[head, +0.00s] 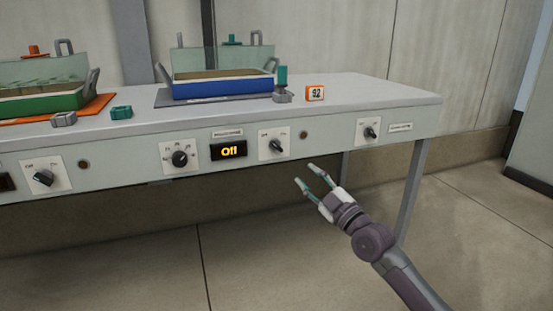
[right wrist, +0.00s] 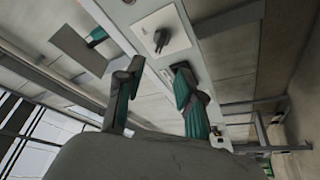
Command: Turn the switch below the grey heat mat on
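The grey heat mat (head: 200,99) lies on the bench under a blue tray (head: 222,88). Below it on the bench's front panel is a rotary switch (head: 276,145) on a white plate. Its dark handle slants from upper left to lower right. A display (head: 229,151) left of it reads "Off". My right gripper (head: 305,174) is open and empty, below and right of this switch, apart from it. The right wrist view shows a switch plate with a dark handle (right wrist: 161,40) beyond my open fingers. My left gripper is not in view.
A numbered dial (head: 180,158) sits left of the display. Other switches are at the far left (head: 43,178) and right (head: 370,131) of the panel. An orange block (head: 315,93) marked 92 stands on the bench. The floor before the panel is clear.

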